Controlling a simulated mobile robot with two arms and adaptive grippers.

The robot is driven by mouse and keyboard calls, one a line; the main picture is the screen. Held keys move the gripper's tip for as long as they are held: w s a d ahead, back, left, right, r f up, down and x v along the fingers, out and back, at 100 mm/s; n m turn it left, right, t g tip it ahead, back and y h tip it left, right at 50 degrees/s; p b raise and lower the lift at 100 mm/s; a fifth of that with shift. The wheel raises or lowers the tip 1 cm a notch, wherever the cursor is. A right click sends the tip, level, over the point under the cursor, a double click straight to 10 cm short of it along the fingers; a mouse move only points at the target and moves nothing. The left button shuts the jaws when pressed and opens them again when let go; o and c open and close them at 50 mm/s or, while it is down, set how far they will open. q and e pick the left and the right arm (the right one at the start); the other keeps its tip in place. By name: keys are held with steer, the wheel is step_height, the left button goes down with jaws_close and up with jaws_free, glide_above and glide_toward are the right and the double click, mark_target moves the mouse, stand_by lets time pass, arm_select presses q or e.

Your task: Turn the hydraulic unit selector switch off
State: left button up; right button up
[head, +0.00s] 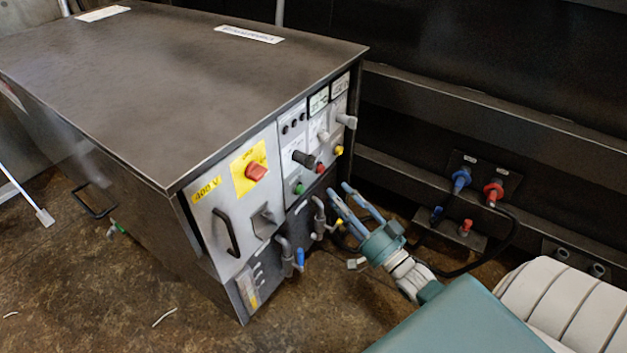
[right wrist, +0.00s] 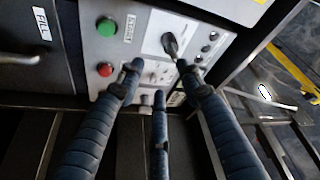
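The hydraulic unit appears as a dark metal cabinet (head: 190,65) in the head view, with a control panel on its front. A black selector-type switch (head: 303,158) sticks out of the panel, above a green button (head: 299,188) and near a red button (head: 320,168). My right gripper (head: 339,190) is just in front of and below these controls, its fingers apart. In the right wrist view, my right gripper (right wrist: 158,72) is open and empty, facing a panel with a black switch knob (right wrist: 170,43) just beyond the fingertips. Contact is not visible. My left gripper is out of view.
A red rotary switch (head: 256,172) on yellow and a black handle (head: 226,232) are on the cabinet front. Pipes with a blue-handled valve (head: 300,257) stick out below. Hose couplings (head: 461,180) are on the dark wall at right. Open floor lies in front.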

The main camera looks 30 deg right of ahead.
mark_target(314, 165)
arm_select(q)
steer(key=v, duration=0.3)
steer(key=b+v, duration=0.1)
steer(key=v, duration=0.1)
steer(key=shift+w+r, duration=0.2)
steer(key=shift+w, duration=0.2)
arm_select(e)
steer(key=x, duration=0.3)
steer(key=r+x, duration=0.1)
steer(key=x, duration=0.3)
steer(key=r+x, duration=0.1)
steer(key=x, duration=0.3)
steer(key=shift+s+a, duration=0.1)
steer(key=shift+a, duration=0.1)
steer(key=shift+c, duration=0.5)
steer(key=c, duration=0.7)
